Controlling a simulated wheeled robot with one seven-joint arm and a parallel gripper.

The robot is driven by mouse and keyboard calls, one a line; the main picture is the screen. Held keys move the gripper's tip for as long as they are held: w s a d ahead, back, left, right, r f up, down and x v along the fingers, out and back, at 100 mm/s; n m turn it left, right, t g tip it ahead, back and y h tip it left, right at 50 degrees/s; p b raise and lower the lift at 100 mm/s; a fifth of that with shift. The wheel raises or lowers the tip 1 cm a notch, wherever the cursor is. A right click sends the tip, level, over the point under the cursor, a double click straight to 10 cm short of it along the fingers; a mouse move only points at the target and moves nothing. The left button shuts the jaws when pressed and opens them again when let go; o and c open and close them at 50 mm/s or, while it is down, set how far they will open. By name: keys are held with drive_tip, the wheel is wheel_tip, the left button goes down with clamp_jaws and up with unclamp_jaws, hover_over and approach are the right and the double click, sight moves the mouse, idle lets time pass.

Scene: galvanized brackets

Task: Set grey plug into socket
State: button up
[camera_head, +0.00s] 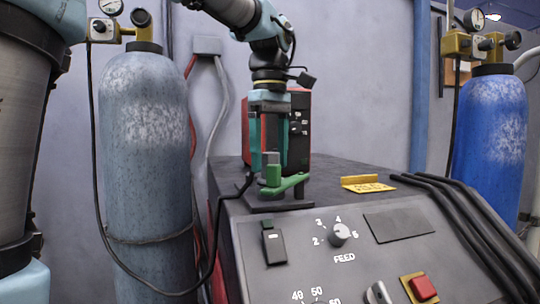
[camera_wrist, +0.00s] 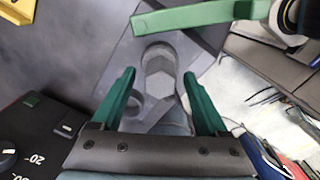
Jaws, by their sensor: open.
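My gripper (camera_head: 270,166) points down above the black cabinet top, its two teal-green fingers apart. In the wrist view, my gripper (camera_wrist: 159,74) is open, with a grey hexagonal-topped piece, seemingly the grey plug (camera_wrist: 160,62), between and just beyond the fingertips. In the head view, the grey plug (camera_head: 272,158) shows upright between the fingers; I cannot tell whether they touch it. A green bracket (camera_head: 288,184) stands close by its foot and shows as a bar in the wrist view (camera_wrist: 195,16). A grey ring (camera_wrist: 131,104) beside the plug may be the socket; I cannot tell.
A red-and-black box (camera_head: 299,125) stands behind my gripper. The sloped control panel (camera_head: 340,260) is in front. Gas cylinders stand left (camera_head: 145,150) and right (camera_head: 490,130).

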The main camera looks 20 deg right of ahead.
wheel_tip(320, 180, up, 11)
drive_tip(key=p, duration=0.1)
idle(0.5)
drive_tip(key=shift+a+f, duration=0.1)
drive_tip(key=shift+f, duration=0.05)
